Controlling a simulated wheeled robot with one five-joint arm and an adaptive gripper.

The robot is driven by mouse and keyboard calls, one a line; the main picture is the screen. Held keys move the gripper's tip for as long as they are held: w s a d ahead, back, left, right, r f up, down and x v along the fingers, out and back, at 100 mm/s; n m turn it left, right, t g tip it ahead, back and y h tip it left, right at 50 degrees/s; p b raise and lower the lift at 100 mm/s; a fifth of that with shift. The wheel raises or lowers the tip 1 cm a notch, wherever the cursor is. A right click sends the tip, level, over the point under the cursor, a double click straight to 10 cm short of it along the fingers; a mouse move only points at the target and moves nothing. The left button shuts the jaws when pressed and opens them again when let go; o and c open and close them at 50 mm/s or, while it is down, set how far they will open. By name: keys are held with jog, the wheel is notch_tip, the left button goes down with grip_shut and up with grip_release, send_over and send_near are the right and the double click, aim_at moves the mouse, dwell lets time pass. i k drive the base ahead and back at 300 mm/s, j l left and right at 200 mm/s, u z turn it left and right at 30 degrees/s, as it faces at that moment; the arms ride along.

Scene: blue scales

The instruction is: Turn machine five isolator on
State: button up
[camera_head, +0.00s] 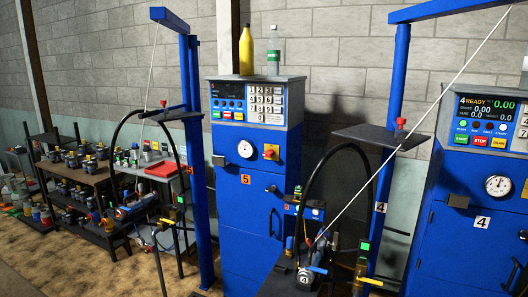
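The machine five cabinet (251,215) is tall and blue and stands at the middle of the head view, with an orange "5" label on its front. Its isolator (271,152) is a red rotary knob on a yellow plate, right of a round white gauge (245,149). The knob is too small to tell its position surely. The machine five display (227,90) is dark, beside a keypad (265,101). My gripper is not in view.
Machine four (465,235) stands at the right with a lit READY display (487,108). Its blue post (390,120), dark shelf and hose-looped fixture (318,255) stand in front. Another blue post (198,180) stands left of machine five. Bottles (246,52) stand on top.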

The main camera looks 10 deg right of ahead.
aim_at(271, 153)
jog(key=i+j+z, duration=0.1)
jog(key=j, duration=0.3)
jog(key=i+j+z, duration=0.15)
jog(key=j, duration=0.25)
jog(key=i+j+z, duration=0.1)
jog(key=j, duration=0.3)
jog(key=i+j+z, duration=0.1)
jog(key=i+j, duration=0.15)
jog(key=j, duration=0.2)
jog(key=i+j+z, duration=0.15)
jog(key=j, duration=0.25)
jog(key=i+j+z, duration=0.2)
jog(key=i+j, duration=0.15)
jog(key=i+j+z, duration=0.2)
jog(key=i+j, duration=0.15)
jog(key=j, duration=0.15)
